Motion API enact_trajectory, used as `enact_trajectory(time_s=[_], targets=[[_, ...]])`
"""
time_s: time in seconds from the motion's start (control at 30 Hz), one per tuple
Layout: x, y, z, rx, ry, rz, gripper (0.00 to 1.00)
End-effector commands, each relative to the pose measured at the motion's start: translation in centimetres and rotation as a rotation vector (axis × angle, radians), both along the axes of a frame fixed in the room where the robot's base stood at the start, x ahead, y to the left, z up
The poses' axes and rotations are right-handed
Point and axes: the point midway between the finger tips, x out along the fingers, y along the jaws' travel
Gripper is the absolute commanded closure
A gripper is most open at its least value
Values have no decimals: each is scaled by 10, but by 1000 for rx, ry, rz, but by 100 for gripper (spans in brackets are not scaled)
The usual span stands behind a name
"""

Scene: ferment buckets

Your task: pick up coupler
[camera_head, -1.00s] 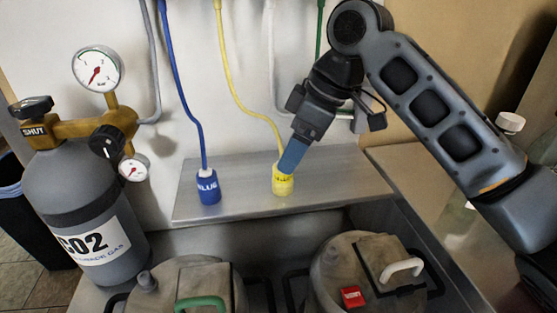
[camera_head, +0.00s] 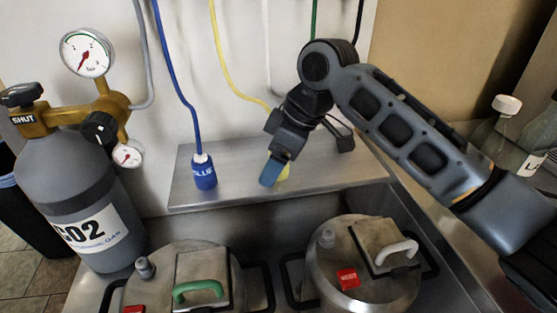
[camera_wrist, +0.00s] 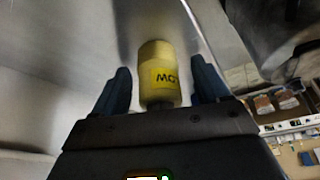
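The yellow coupler (camera_head: 284,173) stands on the steel shelf at the back, mostly hidden behind my gripper in the head view. Its yellow hose runs up the wall. My gripper (camera_head: 270,176) is in front of it, with its blue fingers pointing down. In the wrist view the yellow coupler (camera_wrist: 160,72) lies between my two blue fingers (camera_wrist: 160,66), its label upside down and partly readable. A gap shows on each side of it, so the fingers are open and apart from it. The blue coupler (camera_head: 204,172) stands farther left on the same shelf.
The steel shelf (camera_head: 230,187) is bare around the couplers. Two lidded steel buckets, left (camera_head: 240,270) and right (camera_head: 330,285), stand below it in the sink. A CO2 cylinder (camera_head: 70,185) with gauges stands at left, and a bottle (camera_head: 537,140) at right.

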Motion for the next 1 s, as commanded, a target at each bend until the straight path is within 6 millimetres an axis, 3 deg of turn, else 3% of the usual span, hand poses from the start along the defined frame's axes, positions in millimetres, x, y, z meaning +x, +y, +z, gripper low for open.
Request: enact_trajectory(time_s=[0.07,0.67,1.0], targets=[[0,0,0,0,0,0,33],[0,0,0,-1,0,0,90],[0,0,3,-1,0,0,91]])
